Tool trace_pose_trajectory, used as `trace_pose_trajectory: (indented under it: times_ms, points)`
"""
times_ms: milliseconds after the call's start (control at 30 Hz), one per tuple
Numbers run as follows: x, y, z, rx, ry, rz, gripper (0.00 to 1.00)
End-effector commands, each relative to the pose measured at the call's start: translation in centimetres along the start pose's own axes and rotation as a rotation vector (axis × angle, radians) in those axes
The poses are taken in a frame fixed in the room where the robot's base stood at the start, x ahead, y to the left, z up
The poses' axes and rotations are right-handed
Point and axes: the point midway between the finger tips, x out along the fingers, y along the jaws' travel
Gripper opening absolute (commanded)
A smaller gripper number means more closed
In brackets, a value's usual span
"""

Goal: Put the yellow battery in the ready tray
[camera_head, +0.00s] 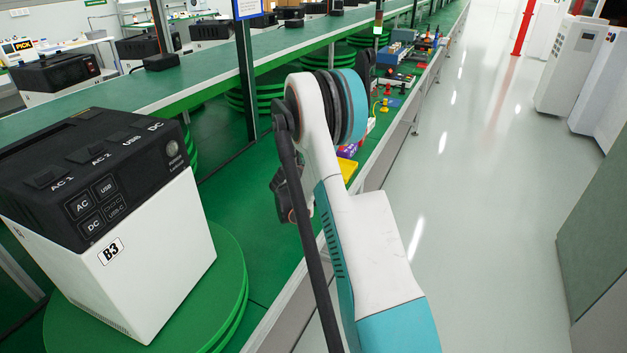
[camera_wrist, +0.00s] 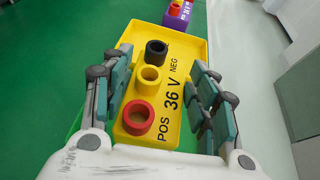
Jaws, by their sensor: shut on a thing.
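In the wrist view the yellow battery (camera_wrist: 176,108) is between my fingers. Its top reads "POS 36 V NEG" and carries a black, a yellow and a red ring terminal. My gripper (camera_wrist: 158,85) is shut on it, one finger pad along each side. A yellow rimmed edge (camera_wrist: 203,48) shows around its far and right sides; I cannot tell whether this is a separate tray. No ready tray label is readable. In the head view my arm hides the gripper; a yellow patch (camera_head: 348,168) shows beside the arm, above the green bench.
A purple block (camera_wrist: 177,14) with ring terminals stands just beyond the yellow one. A white and black power unit marked B3 (camera_head: 110,230) stands on a green turntable (camera_head: 232,285) at left. Coloured parts and a blue bin (camera_head: 392,52) lie farther along the bench.

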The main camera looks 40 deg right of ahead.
Motion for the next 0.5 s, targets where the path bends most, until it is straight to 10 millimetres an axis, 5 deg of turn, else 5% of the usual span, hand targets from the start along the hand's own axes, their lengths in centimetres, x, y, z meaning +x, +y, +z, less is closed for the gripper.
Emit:
trace_pose_trajectory:
  times_ms: [300, 500]
  points:
    - [1.5, 0.0, -3.6, -0.001, -0.001, 0.000, 0.00]
    - [1.5, -0.1, -3.7, -0.001, -0.001, 0.000, 0.00]
